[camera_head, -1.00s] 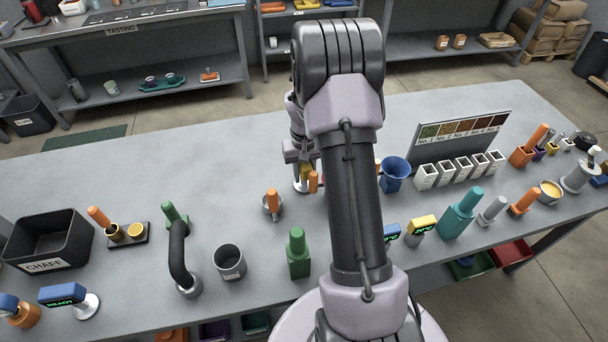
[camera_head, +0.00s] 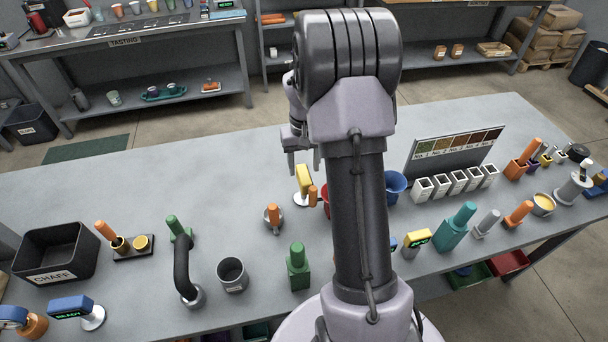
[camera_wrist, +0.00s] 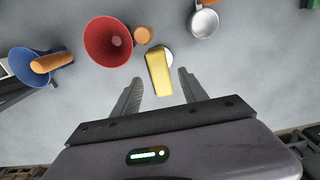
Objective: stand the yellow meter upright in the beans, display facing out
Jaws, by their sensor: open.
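A yellow meter (camera_head: 304,179) stands on a small round white base on the bench, left of my arm. In the wrist view the yellow meter (camera_wrist: 158,72) lies just ahead of my fingers, between their lines. Its display is not visible in either view. My gripper (camera_head: 304,164) is open and empty, just above and behind the meter in the head view; its two fingers (camera_wrist: 160,82) are spread apart in the wrist view. I cannot make out the beans.
A red funnel-like cup (camera_wrist: 107,42) with an orange handle beside it is close to the meter. A small metal pan (camera_wrist: 204,22) is on its other side. A blue funnel (camera_head: 395,186) and white sample boxes (camera_head: 455,180) stand to the right.

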